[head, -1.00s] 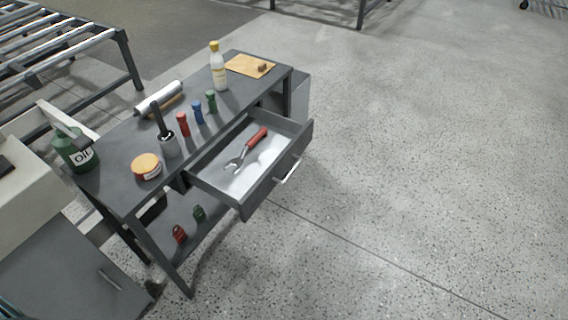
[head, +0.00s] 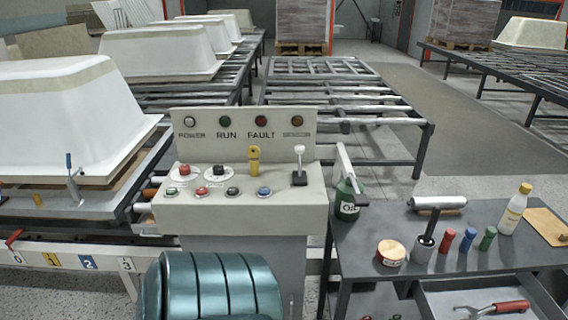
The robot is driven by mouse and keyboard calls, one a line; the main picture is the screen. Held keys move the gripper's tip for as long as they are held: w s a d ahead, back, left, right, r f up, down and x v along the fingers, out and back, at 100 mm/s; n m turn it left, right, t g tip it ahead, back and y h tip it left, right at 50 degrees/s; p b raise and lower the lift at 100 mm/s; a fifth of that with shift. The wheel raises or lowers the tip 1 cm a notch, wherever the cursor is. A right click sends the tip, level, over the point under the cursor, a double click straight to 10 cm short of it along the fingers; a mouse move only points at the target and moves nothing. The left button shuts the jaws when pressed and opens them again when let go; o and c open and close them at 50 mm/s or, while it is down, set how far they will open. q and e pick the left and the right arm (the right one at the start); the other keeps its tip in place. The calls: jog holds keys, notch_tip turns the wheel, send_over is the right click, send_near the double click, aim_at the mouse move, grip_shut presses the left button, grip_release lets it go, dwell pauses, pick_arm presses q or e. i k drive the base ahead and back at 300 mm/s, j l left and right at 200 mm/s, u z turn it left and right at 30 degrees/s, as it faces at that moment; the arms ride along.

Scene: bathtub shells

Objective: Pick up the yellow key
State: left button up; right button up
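The yellow key (head: 254,157) stands upright on the sloping top of the beige control console (head: 305,213), in front of its label panel. It appears to sit in a switch; how it is seated is too small to tell. A black selector knob with a white dial (head: 218,171) is to its left, and a lever with a white knob (head: 299,152) is to its right.
Coloured push buttons (head: 264,191) line the console's front. A green oil can (head: 346,203) stands right of the console. A grey workbench (head: 345,240) with bottles and an open drawer (head: 465,298) is at the right. White tub shells (head: 165,50) rest on roller tables behind.

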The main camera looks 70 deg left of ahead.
aim_at(253, 151)
jog(key=u, duration=2.4)
